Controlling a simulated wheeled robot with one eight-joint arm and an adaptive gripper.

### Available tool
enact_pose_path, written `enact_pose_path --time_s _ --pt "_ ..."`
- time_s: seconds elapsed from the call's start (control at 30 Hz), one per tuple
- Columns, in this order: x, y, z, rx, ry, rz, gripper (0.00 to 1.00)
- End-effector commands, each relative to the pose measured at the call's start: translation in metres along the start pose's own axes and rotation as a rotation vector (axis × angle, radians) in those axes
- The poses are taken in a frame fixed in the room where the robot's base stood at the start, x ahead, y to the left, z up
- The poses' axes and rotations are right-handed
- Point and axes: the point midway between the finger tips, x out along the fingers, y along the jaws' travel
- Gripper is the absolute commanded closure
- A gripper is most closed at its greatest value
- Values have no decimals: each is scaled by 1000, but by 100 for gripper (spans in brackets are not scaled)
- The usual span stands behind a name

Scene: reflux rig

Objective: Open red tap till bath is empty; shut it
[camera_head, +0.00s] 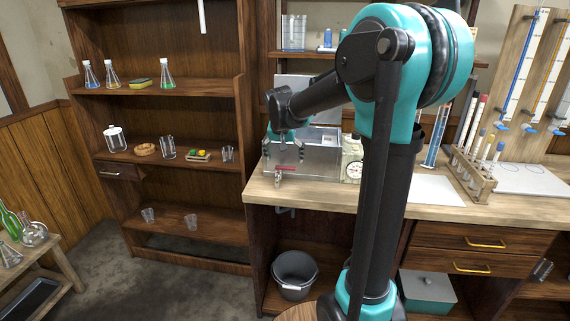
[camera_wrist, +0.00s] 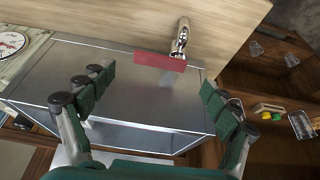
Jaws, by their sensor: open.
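The bath (camera_head: 318,160) is a clear-walled tank with a metal frame at the left end of the wooden bench. In the wrist view its wall (camera_wrist: 130,95) fills the middle. The red tap (camera_head: 287,169) is on its front near the bench edge; in the wrist view the tap's red handle (camera_wrist: 160,62) lies across a shiny metal spout. My gripper (camera_head: 285,150) is above and in front of the bath. It is open in the wrist view (camera_wrist: 155,95), its fingers apart on either side, with the tap beyond them and untouched. The water level cannot be told.
A grey bucket (camera_head: 295,275) stands below the bench near its left end. A round dial (camera_head: 354,169) is at the bath's right. A test tube rack (camera_head: 470,175) stands further right. Shelves with glassware (camera_head: 168,148) stand at the left.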

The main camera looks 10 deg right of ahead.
Motion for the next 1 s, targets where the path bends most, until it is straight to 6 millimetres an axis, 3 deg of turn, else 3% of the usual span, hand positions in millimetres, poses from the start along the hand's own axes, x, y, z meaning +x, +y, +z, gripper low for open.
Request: enact_pose_path --time_s 0.23,0.63,1.0 --pt "29 0 0 1 0 0 12" --pt "35 0 0 1 -1 0 13" --pt "35 0 0 1 -1 0 59"
